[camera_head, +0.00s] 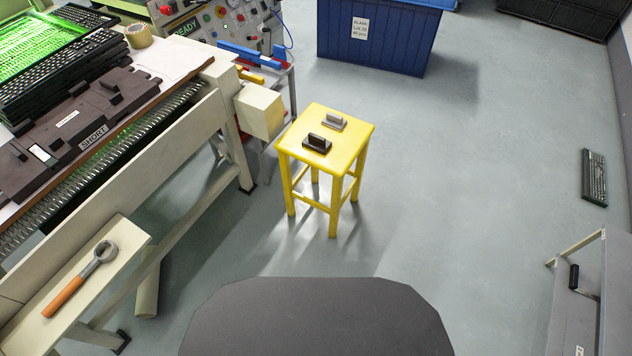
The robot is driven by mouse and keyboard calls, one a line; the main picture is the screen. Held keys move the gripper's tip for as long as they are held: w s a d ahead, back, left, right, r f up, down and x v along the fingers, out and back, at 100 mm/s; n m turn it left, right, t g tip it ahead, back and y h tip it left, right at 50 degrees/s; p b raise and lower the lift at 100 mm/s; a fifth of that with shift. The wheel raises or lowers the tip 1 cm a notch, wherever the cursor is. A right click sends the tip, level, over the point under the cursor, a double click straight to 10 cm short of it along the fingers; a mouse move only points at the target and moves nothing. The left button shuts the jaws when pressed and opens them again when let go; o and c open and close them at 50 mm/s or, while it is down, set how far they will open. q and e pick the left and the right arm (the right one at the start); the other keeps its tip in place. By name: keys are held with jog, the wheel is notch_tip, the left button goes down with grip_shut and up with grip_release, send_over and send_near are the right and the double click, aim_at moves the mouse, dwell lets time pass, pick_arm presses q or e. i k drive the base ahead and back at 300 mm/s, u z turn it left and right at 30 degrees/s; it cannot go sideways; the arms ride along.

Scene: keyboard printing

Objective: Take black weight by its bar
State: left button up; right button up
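A small black weight (317,144) with an upright bar on top rests on the near part of the seat of a yellow stool (345,155). A similar light grey weight (334,122) lies just behind it on the same seat. Nothing touches or covers the black weight. Neither of my grippers shows in the head view, so their state cannot be seen.
A printing bench (190,130) stands at the left; its beige box (259,110) is close beside the stool. A wrench (85,277) lies on a low shelf. A blue crate (378,38) stands behind. A keyboard (594,178) lies on the floor at right. Floor right of the stool is clear.

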aim_at(318, 144)
jog(key=k, duration=0.5)
jog(key=z, duration=1.1)
jog(key=i, duration=5.55)
jog(key=u, duration=4.4)
jog(key=i, duration=1)
jog(key=u, duration=0.1)
